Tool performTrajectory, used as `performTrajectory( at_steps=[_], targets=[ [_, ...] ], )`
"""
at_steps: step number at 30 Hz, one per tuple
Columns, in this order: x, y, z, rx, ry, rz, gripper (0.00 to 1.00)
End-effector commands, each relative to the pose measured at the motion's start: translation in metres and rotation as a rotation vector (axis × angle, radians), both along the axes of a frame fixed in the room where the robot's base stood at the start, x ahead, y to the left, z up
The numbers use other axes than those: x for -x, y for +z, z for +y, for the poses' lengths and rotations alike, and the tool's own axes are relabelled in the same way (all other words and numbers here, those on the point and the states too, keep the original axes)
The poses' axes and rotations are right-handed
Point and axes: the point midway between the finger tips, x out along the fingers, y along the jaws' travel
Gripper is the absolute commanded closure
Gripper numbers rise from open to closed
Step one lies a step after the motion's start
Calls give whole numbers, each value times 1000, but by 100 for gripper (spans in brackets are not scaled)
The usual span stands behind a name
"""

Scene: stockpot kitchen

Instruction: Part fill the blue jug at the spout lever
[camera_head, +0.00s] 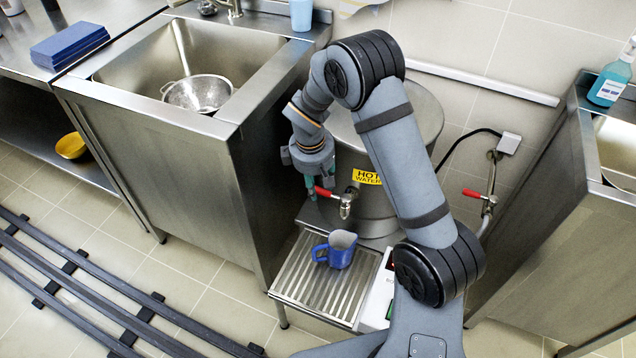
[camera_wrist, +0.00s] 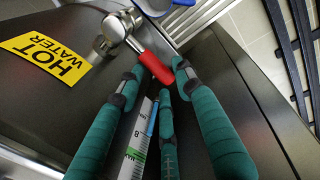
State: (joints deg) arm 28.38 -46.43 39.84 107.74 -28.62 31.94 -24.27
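The blue jug (camera_head: 340,251) stands upright on the slatted drip tray, its handle to the left. Its grey-white inside shows, but I cannot make out a water level. The steel spout (camera_head: 346,208) is just above the jug's back rim; no stream is visible. The red spout lever (camera_head: 325,192) points left from the tap. My gripper (camera_head: 309,187) is at the lever's free end. In the wrist view, its teal fingers (camera_wrist: 160,76) are spread around the red lever (camera_wrist: 156,69), with gaps between them; contact is unclear. Part of the jug (camera_wrist: 184,2) shows at the top edge.
The hot water boiler (camera_head: 378,200) with a yellow label stands behind the tray (camera_head: 318,284). A steel sink unit (camera_head: 190,165) with a colander (camera_head: 197,92) stands close on the left. Another red-handled valve (camera_head: 474,194) is on the right pipe. My arm hides part of the boiler.

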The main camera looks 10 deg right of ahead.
Motion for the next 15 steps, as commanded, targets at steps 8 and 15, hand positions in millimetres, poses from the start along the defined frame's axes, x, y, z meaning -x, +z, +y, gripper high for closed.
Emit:
performTrajectory(
  at_steps=[8,15],
  targets=[
    [0,0,0,0,0,0,83],
    [0,0,0,0,-1,0,97]
  ],
)
